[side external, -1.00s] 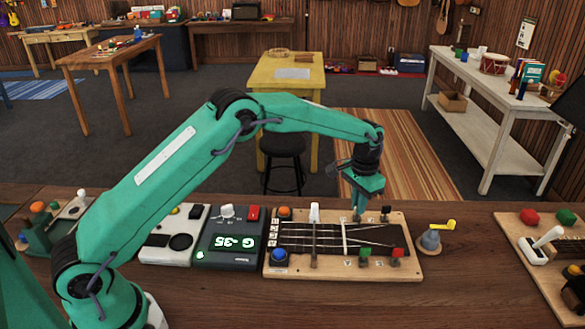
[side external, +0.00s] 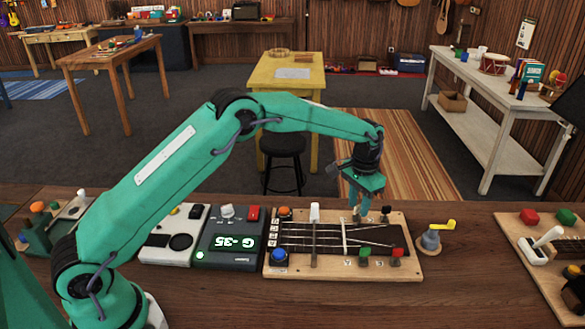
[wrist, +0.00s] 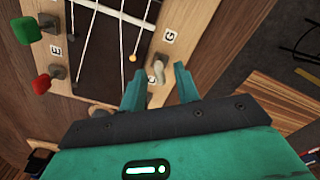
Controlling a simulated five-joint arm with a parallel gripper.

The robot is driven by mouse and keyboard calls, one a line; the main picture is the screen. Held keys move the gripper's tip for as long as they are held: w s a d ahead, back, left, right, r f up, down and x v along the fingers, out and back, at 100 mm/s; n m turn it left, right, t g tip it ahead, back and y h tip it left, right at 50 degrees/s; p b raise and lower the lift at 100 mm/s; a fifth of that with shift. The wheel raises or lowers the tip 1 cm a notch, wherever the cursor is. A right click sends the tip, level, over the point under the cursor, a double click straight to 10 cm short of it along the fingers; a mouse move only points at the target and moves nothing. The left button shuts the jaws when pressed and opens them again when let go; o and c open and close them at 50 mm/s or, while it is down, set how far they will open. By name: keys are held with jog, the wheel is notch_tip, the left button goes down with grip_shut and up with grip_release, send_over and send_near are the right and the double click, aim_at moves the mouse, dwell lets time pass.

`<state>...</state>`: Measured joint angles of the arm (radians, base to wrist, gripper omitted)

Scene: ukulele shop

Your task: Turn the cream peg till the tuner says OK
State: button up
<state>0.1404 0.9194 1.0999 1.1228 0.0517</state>
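The cream peg (wrist: 158,69) stands at the board edge beside the G label in the wrist view. My gripper (wrist: 158,78) is open, with one finger on each side near the peg; I cannot tell whether either touches it. In the side view my gripper (side external: 361,215) is low over the back edge of the stringed board (side external: 290,272), and its fingers hide the cream peg. The tuner (side external: 230,258) stands left of the board, and its green display (side external: 234,242) reads G -35.
A black peg (side external: 386,210) is close to the right of my fingers. Green (side external: 365,252) and red (side external: 397,253) pegs line the front edge. Bare bench lies in front.

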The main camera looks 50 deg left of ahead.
aim_at(359, 205)
jog(key=shift+r, duration=3.85)
jog(key=shift+s+a+r, duration=0.1)
jog(key=shift+s+r, duration=0.1)
jog(key=shift+r, duration=0.25)
jog(key=s+a+r+n+t, duration=0.1)
jog(key=s+a+r+t, duration=0.3)
jog(key=s+r, duration=1.2)
jog(key=s+a+f, duration=0.2)
jog(key=s, duration=0.8)
jog(key=s+a+f+n+t, duration=0.1)
jog(key=s+a+f, duration=0.1)
jog(key=s, duration=0.9)
jog(key=shift+s+a+f+t, duration=0.15)
jog(key=shift+f+t, duration=0.15)
jog(key=shift+f, duration=0.1)
